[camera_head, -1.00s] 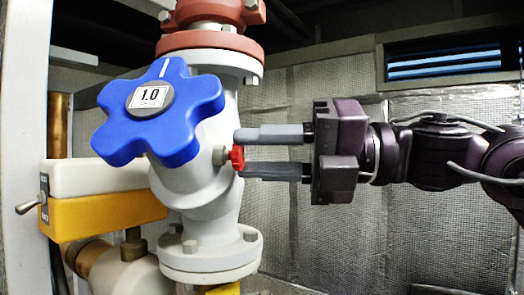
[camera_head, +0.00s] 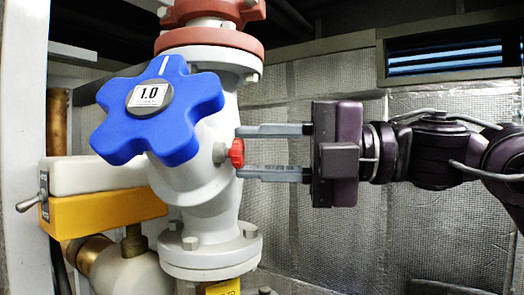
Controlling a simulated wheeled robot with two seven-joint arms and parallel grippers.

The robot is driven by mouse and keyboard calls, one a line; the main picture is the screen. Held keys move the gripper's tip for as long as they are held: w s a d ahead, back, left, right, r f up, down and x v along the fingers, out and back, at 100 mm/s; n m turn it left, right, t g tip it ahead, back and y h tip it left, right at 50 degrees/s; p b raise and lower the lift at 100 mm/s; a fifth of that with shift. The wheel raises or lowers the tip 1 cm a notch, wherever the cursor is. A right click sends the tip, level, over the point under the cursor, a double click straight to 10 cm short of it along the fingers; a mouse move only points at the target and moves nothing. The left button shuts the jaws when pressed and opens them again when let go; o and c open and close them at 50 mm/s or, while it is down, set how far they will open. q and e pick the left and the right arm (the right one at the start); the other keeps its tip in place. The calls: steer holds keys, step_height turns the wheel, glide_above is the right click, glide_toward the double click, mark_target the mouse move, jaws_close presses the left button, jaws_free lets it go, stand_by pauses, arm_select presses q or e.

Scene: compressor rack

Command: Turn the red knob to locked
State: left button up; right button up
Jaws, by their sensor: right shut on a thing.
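The small red knob (camera_head: 236,153) sits on a short grey stem on the right side of the white valve body (camera_head: 205,185). My right gripper (camera_head: 243,152) comes in from the right, level with the knob. Its two long grey fingers have their tips above and below the knob, and it is shut on the knob. A gap shows between the fingers behind the knob. No mark on the knob that tells its position can be made out. My left gripper is not in view.
A large blue star-shaped handwheel (camera_head: 185,118) marked 1.0 stands just left of the knob. A yellow and white box (camera_head: 105,212) with a toggle switch (camera_head: 32,202) is at lower left. Red flanges (camera_head: 210,40) cap the valve. A quilted silver wall (camera_head: 310,235) lies behind.

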steer(key=o, duration=1)
steer(key=shift+c, duration=0.2)
steer(key=shift+d, duration=0.1)
steer(key=shift+d+f+b, duration=0.1)
steer(key=shift+d+b, duration=0.2)
steer(key=shift+d, duration=0.05)
steer(key=s+d+b, duration=0.1)
steer(key=d+b, duration=0.1)
steer(key=d, duration=0.5)
steer(key=shift+w, duration=0.15)
